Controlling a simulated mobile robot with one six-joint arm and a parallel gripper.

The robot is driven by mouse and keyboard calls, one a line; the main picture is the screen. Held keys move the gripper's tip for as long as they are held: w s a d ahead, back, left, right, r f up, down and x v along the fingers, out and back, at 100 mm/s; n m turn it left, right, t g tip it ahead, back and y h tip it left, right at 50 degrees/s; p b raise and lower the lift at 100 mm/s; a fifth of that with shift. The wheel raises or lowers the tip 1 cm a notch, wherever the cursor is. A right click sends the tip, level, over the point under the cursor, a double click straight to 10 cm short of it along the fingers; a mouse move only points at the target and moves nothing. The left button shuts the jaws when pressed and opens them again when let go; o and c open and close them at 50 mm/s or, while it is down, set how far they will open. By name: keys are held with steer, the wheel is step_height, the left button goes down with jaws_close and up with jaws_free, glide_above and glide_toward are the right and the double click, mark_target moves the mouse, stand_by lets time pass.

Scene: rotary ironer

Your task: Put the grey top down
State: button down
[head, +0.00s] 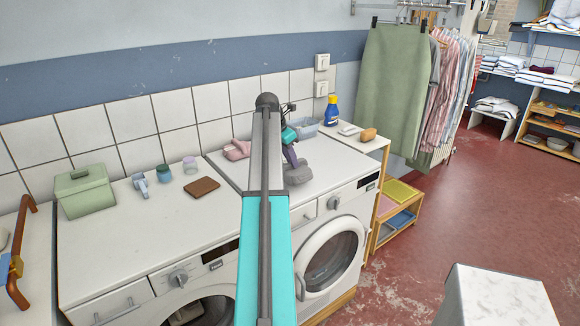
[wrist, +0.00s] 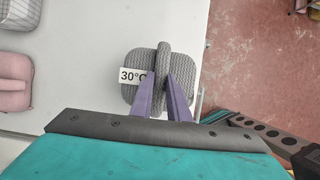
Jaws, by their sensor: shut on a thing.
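In the head view the grey top (head: 299,175) hangs below my gripper (head: 290,156), over the right-hand white machine top (head: 335,165). In the wrist view it overlaps the machine's edge, with red floor beyond. I cannot tell whether it touches the surface. My arm hides part of the machines.
A pink folded garment (head: 237,149) lies behind left. A blue-grey basin (head: 306,126), blue bottle (head: 331,111) and orange-brown item (head: 368,134) stand at the back right. A green box (head: 85,190), cups and a brown item (head: 202,188) sit on the left machine.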

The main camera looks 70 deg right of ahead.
mark_target(290, 166)
steer(key=shift+w+d, duration=0.25)
steer(key=shift+w, duration=0.1)
steer(key=shift+f+p, duration=0.8)
steer(key=shift+f, duration=1)
steer(key=shift+f, duration=0.15)
steer(key=c, duration=1.7)
jaws_free()
steer(key=shift+r, duration=0.2)
steer(key=shift+b+v, duration=1.25)
steer(key=shift+v, duration=4.75)
steer(key=shift+a+f, duration=0.1)
